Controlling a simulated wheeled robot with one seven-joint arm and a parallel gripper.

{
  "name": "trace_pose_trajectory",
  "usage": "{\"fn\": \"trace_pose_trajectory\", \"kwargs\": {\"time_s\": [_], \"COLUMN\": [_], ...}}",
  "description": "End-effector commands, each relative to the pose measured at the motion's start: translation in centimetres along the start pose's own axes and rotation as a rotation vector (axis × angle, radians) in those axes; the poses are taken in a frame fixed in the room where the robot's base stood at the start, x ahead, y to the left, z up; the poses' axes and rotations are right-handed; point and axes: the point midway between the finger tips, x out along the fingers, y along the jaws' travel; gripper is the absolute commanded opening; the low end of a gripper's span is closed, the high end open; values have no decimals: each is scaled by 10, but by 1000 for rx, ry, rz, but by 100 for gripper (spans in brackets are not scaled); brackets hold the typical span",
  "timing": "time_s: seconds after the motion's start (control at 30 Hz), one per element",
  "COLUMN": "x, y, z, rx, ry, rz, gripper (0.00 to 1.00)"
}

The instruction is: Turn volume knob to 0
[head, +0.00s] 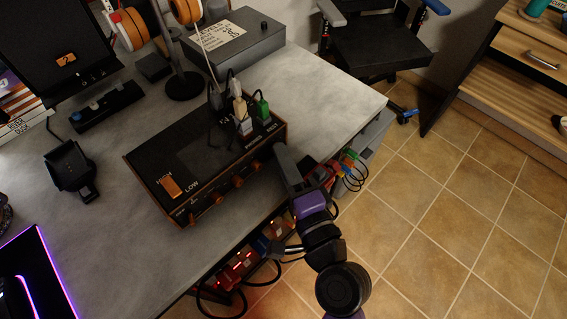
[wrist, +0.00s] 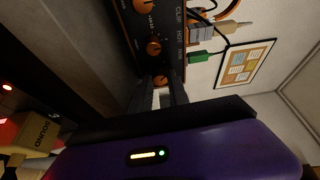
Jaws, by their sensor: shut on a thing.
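The black audio box with wooden sides (head: 215,135) stands at the desk's front edge. Orange knobs run along its front face, one of them here (head: 238,181). My purple gripper (head: 283,158) reaches from the lower right to the right end of that face. In the wrist view my fingers (wrist: 163,95) are closed at the last orange knob (wrist: 160,80), whose end shows between the fingertips. In the head view that knob is hidden behind my finger. Another knob (wrist: 153,47) beside it is free. Its label and pointer are too small or dark to read.
Cables plug into the box's top, with a green plug (head: 262,105) near my gripper. A grey box (head: 235,42), a headphone stand (head: 184,85) and a black monitor (head: 55,40) stand behind. Cabled gear (head: 345,170) hangs below the desk edge. Tiled floor (head: 470,220) is clear at right.

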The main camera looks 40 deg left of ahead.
Motion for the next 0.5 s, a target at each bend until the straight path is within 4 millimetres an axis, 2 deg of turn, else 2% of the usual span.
{"fn": "trace_pose_trajectory", "kwargs": {"time_s": [0.43, 0.47, 0.5], "x": [0, 0, 0], "y": [0, 0, 0], "z": [1, 1, 1], "rx": [-8, -7, -7], "ry": [-3, -3, -3], "rz": [-2, -2, -2], "gripper": [0, 23, 31]}}
